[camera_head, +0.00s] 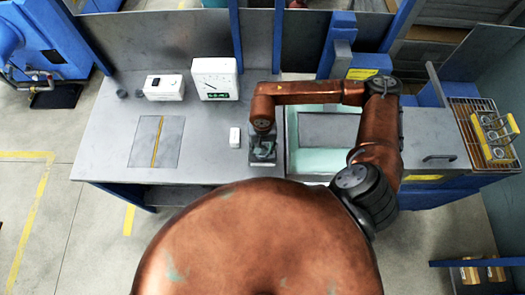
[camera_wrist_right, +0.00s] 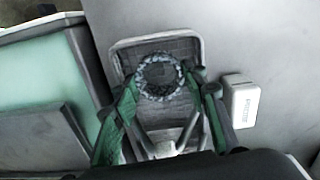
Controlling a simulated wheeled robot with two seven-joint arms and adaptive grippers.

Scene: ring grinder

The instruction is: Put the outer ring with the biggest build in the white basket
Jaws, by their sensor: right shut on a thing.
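A dark grey metal outer ring (camera_wrist_right: 160,76) with a bright rough rim is held between the green fingers of my right gripper (camera_wrist_right: 159,82). In the wrist view the ring lies over a small rectangular basket (camera_wrist_right: 122,42) with a pale rim and grey inside. I cannot tell how high above the basket floor the ring is. In the head view my right gripper (camera_head: 263,151) hangs over this basket on the table and hides most of it; the ring is too small to make out there. My left gripper is not in view.
The grey table (camera_head: 205,165) carries a small white box (camera_head: 235,136) beside the basket, a dial gauge (camera_head: 215,78) and a white device (camera_head: 164,87) at the back. A pale green machine (camera_head: 310,160) stands right. A wire rack with a yellow holder (camera_head: 495,135) is far right.

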